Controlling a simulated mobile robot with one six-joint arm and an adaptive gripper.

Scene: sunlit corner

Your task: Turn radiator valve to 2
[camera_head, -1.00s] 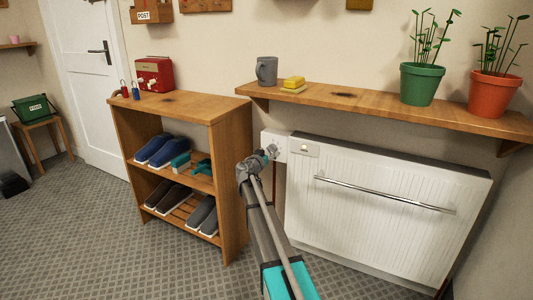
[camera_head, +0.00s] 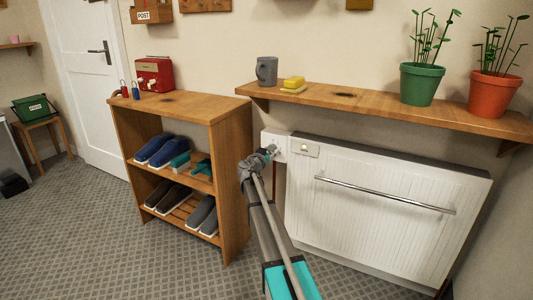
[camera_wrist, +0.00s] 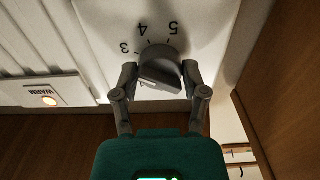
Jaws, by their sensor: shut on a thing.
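The radiator valve is a grey knob (camera_wrist: 160,70) on a white plate (camera_wrist: 205,20), shown close up in the wrist view. Black numbers 3, 4 and 5 show on the plate around the knob; other marks are hidden or out of view. My gripper (camera_wrist: 160,78) is shut on the knob, one finger on each side. I cannot tell exactly which number the knob points to. In the head view my gripper (camera_head: 270,153) reaches the white plate (camera_head: 272,139) at the radiator's (camera_head: 375,210) upper left; the knob is mostly hidden there.
A wooden shoe shelf (camera_head: 235,180) stands close to the left of my gripper. A wall shelf (camera_head: 385,108) with a mug (camera_head: 266,70), sponge (camera_head: 293,83) and potted plants (camera_head: 419,83) is above. A small panel labelled WARM (camera_wrist: 45,90) has a lit lamp.

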